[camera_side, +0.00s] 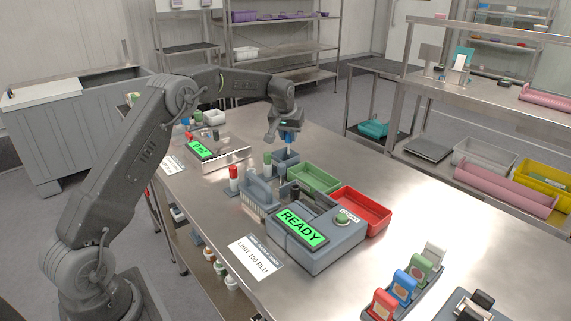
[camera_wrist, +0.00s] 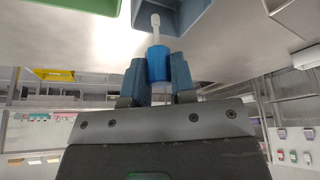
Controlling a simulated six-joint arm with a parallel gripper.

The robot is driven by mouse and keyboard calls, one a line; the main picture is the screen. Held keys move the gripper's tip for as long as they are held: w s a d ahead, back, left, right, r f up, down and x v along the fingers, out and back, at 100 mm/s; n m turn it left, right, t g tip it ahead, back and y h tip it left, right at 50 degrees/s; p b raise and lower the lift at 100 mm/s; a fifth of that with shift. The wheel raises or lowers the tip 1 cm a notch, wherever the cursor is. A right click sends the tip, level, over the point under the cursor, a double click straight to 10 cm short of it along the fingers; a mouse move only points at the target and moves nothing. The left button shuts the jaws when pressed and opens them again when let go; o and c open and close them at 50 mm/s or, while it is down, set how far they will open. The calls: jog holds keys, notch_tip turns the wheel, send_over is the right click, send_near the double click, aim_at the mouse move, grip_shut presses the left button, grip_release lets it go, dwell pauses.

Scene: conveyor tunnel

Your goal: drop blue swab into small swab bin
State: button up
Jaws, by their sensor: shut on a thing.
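The blue swab (camera_wrist: 158,66) has a blue cap body and a white stem. My gripper (camera_wrist: 155,80) is shut on its blue part, with a finger on each side. In the side view my gripper (camera_side: 287,135) holds the blue swab (camera_side: 288,137) just above a small blue-grey bin (camera_side: 286,164) on the table. In the wrist view the white stem points towards the opening of the small bin (camera_wrist: 196,10). From these frames I cannot tell whether the stem tip is inside the rim.
A green tray (camera_side: 314,178) and a red tray (camera_side: 362,210) stand right of the bin. A reader with a READY screen (camera_side: 302,227) is in front.

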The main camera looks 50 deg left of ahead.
jog(key=shift+f, duration=0.1)
jog(key=o, duration=1)
jog(key=v, duration=1.3)
jog(key=shift+s+d+r, duration=0.1)
jog(key=shift+s+r, duration=0.1)
jog(key=shift+r, duration=0.15)
